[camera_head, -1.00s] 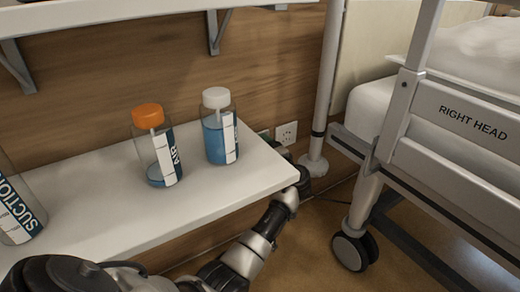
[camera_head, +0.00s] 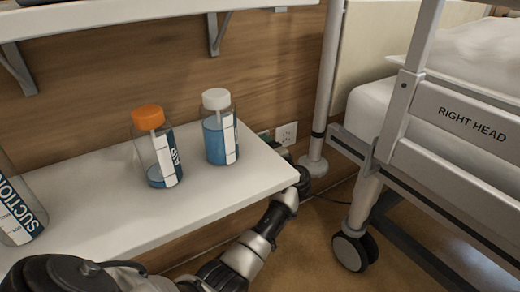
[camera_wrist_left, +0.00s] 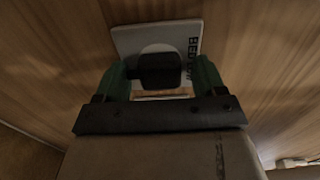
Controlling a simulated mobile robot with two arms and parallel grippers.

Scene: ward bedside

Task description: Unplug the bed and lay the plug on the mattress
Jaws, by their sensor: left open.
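In the left wrist view a black plug (camera_wrist_left: 158,70) sits at a pale wall socket plate (camera_wrist_left: 128,38) whose printed label begins "BED". My left gripper (camera_wrist_left: 160,76) is open, with one green finger on each side of the plug. I cannot tell whether the fingers touch it. The white mattress (camera_head: 366,108) lies on the bed at the right. My right gripper is out of view.
A white shelf (camera_head: 100,215) above my left arm holds an orange-capped bottle (camera_head: 153,150), a white-capped bottle (camera_head: 215,135) and a suction bottle (camera_head: 18,215).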

